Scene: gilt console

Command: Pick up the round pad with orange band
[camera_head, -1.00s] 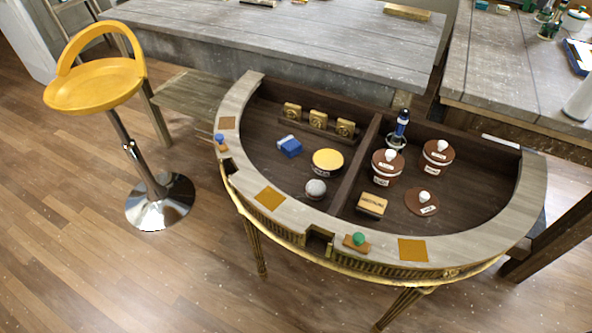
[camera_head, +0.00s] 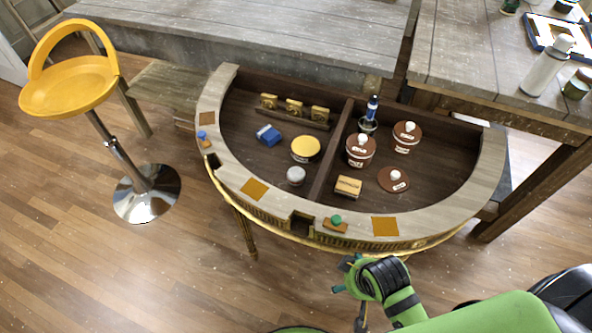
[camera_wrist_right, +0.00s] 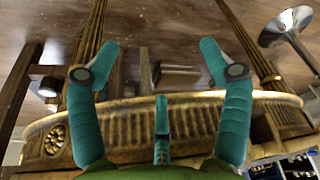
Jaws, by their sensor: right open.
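In the head view, a round yellow-topped pad (camera_head: 305,148) lies in the left compartment of the half-round console; an orange band cannot be made out on it. A small round grey-white object (camera_head: 296,175) sits just in front of it. My right gripper (camera_head: 346,289) is at the bottom of the head view, in front of the console's curved edge and apart from the pad. In the wrist view my right gripper (camera_wrist_right: 158,73) has its teal fingers spread, with nothing between them. The pad cannot be made out in the wrist view. My left gripper is not in view.
The console's pale rim (camera_head: 226,165) and central divider (camera_head: 330,160) bound the compartment. A blue block (camera_head: 268,135) lies left of the pad, a row of gold blocks (camera_head: 294,107) behind. Brown lidded pots (camera_head: 360,152) stand right of the divider. A yellow stool (camera_head: 70,82) stands left.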

